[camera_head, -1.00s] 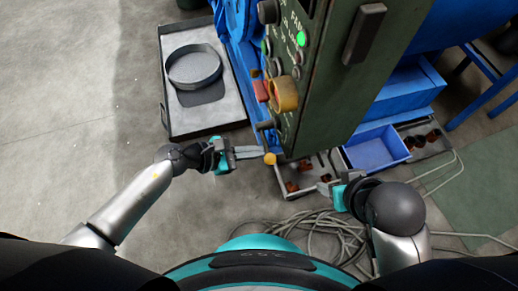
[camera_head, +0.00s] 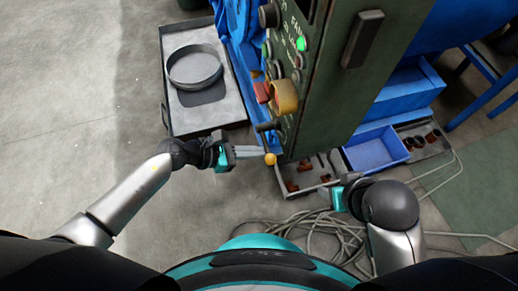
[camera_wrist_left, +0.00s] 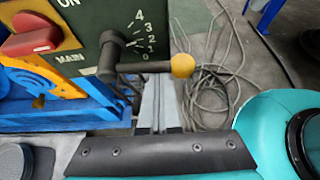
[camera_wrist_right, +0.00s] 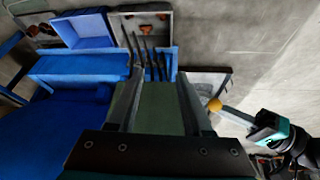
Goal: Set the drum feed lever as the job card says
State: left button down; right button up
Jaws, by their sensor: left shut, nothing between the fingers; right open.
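The drum feed lever shows in the left wrist view as a dark rod (camera_wrist_left: 143,67) with a yellow ball knob (camera_wrist_left: 182,65). Its hub (camera_wrist_left: 112,42) is beside a scale marked 0 to 4 (camera_wrist_left: 145,34). The rod points right, below the figures; I cannot tell the exact setting. In the head view the knob (camera_head: 270,159) is at the cabinet's lower edge. My left gripper (camera_head: 262,152) is shut and empty, its fingertips close to the knob; contact is unclear. My right gripper (camera_wrist_right: 155,78) is open and empty, right of the cabinet's foot. No job card is readable.
The green cabinet (camera_head: 335,90) carries a red MAIN switch (camera_wrist_left: 32,36) and a lit green lamp (camera_head: 301,40). A grey tray with a round pan (camera_head: 195,66) lies left. A blue bin (camera_head: 376,149) is right. Cables (camera_head: 320,232) lie on the floor.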

pick_arm(q)
jog(key=shift+r+n+g+h+p, duration=0.3)
jog(key=shift+r+n+g+p, duration=0.2)
jog(key=shift+r+n+g, duration=0.35)
jog(key=shift+w+r+n+g+h, duration=0.15)
jog(key=shift+r+n+g+h, duration=0.15)
jog(key=shift+r+n, duration=0.3)
jog(key=shift+w+r+n+g+h, duration=0.2)
jog(key=shift+r+n+g, duration=0.15)
jog(key=shift+r+n, duration=0.15)
pick_arm(e)
notch_tip(320, 180, down, 3)
jog(key=shift+r+g, duration=0.1)
jog(key=shift+g, duration=0.2)
pick_arm(q)
jog(key=shift+r, duration=0.15)
pick_arm(e)
jog(key=shift+s, duration=0.1)
